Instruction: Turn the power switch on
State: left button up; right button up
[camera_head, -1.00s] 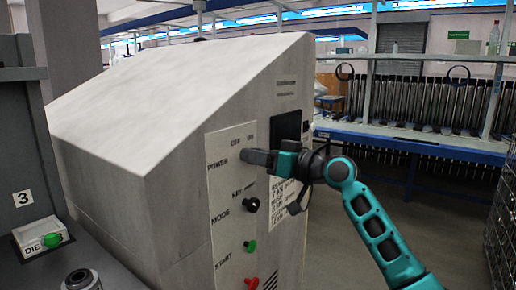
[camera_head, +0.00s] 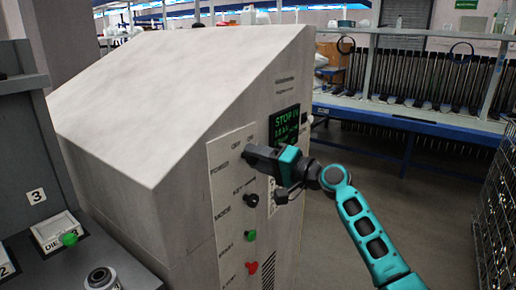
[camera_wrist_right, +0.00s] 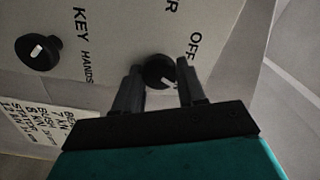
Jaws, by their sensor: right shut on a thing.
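The power switch (camera_wrist_right: 158,72) is a round black knob with a white pointer mark, on the pale front panel (camera_head: 222,200) of the white machine. In the right wrist view it sits between the two fingers of my right gripper (camera_wrist_right: 160,84), which is shut on it. In the head view my right gripper (camera_head: 250,156) reaches the panel from the right and hides the knob, just under the OFF and ON labels. The machine's display (camera_head: 284,124) is lit with green text starting with STOP. My left gripper is not in view.
Below the switch are a black key knob (camera_head: 251,200), a green button (camera_head: 250,236) and a red knob (camera_head: 252,268). The black knob also shows in the right wrist view (camera_wrist_right: 38,50). A grey station (camera_head: 70,255) stands left. A wire cage (camera_head: 495,220) stands right.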

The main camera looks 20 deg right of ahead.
jog(key=shift+m+p, duration=1.45)
jog(key=shift+m, duration=0.75)
jog(key=shift+f, duration=0.1)
jog(key=o, duration=1)
jog(key=shift+o, duration=0.2)
jog(key=shift+s+d, duration=0.1)
